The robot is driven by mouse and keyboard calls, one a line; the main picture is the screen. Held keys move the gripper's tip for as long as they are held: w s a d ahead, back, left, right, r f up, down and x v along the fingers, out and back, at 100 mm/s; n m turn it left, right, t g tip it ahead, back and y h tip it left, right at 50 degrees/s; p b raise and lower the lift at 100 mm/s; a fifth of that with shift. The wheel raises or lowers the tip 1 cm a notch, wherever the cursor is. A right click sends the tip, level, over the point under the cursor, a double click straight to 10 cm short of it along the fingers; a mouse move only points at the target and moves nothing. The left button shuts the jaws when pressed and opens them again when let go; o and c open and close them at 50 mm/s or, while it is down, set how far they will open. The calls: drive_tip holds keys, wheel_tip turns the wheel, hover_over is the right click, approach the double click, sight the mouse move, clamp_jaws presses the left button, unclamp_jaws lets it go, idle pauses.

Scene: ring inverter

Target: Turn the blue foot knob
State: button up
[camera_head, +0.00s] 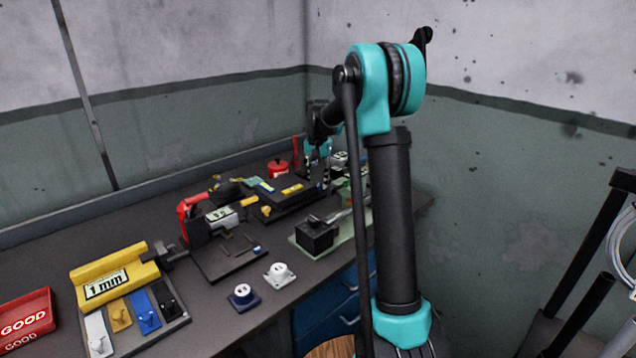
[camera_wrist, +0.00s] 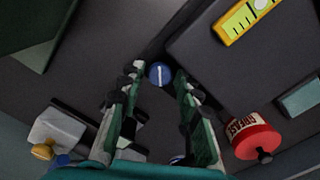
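The blue foot knob (camera_wrist: 160,75) is round with a pale line across its face. It shows in the wrist view beside a dark flat block (camera_wrist: 235,70). My gripper (camera_wrist: 160,82) is open, with its green fingers on either side of the knob in the picture and nothing between them; I cannot tell how far their tips are from it. In the head view my gripper (camera_head: 319,172) is at the back of the bench, by the black device (camera_head: 290,193) with a yellow label. I cannot make out the knob in the head view.
A red grease tin (camera_wrist: 252,135) is close to the right finger; it also shows in the head view (camera_head: 277,168). A grey box with a yellow knob (camera_wrist: 43,151) is at lower left. Dark fixtures and a red-handled tool (camera_head: 190,208) crowd the bench's middle.

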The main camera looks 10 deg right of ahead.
drive_tip(key=shift+f, duration=0.3)
drive_tip(key=shift+c, duration=0.5)
clamp_jaws()
drive_tip(key=shift+m, duration=0.3)
drive_tip(key=m, duration=0.3)
drive_tip(key=shift+m, duration=1.7)
